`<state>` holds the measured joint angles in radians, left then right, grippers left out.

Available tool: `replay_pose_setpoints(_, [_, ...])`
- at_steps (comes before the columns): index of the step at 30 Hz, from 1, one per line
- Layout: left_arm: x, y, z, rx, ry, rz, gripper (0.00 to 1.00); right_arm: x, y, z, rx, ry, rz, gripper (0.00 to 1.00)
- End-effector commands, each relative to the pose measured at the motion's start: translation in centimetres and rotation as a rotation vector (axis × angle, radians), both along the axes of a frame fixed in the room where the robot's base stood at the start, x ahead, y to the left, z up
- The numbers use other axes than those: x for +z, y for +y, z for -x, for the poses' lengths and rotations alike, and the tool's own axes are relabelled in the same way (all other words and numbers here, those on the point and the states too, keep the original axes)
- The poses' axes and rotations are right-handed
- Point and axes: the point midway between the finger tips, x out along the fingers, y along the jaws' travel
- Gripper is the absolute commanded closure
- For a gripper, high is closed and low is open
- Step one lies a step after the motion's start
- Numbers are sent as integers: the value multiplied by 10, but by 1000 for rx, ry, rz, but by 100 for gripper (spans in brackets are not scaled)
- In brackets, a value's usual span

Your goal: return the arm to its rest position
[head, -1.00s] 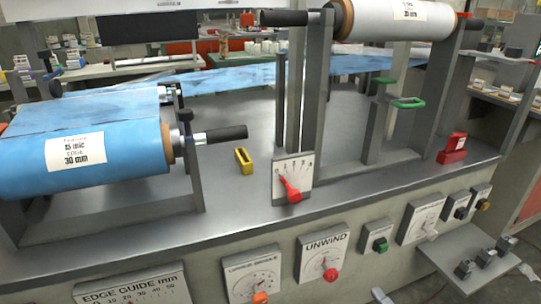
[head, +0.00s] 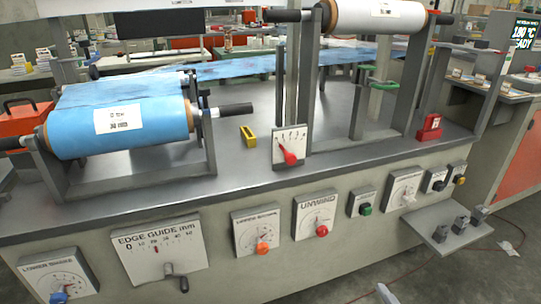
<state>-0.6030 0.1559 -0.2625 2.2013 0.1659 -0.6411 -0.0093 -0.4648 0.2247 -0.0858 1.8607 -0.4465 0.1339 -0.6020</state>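Neither of my grippers can be made out in the head view. A small pale piece (head: 386,294) at the bottom edge, right of centre, may be part of my own arm; too little of it shows to tell. The film machine (head: 240,180) fills the view. A blue film roll (head: 75,128) is at its left and a white roll (head: 350,17) at its upper right. The edge guide panel (head: 195,247) with its dark handle is on the front, beside several dial panels. A scale plate with a red lever (head: 290,157) stands on the deck. No gripper touches these.
A yellow block (head: 248,135) and a red block (head: 429,128) are on the deck. A small shelf (head: 440,240) with dark grey parts juts out at the right front. An orange case (head: 22,122) is at the far left. Open floor (head: 450,285) shows at lower right.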

Motion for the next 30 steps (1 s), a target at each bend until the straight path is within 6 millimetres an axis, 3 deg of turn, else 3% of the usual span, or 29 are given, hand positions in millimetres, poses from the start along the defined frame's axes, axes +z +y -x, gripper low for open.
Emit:
replay_pose_setpoints(11, [0,0,0,0,1,0,64,-14,35,32,-192,404,-630,45])
replay_pose_setpoints(20, [0,0,0,0,1,0,64,-18,102,90,-322,878,-1152,45])
replay_pose_setpoints(22, [-9,-6,-4,-8,-48,29,64,-29,103,82,-275,825,-1159,45])
replay_pose_setpoints(30, [-2,-22,-11,-32,-194,126,64,-22,119,74,-129,725,-1240,45])
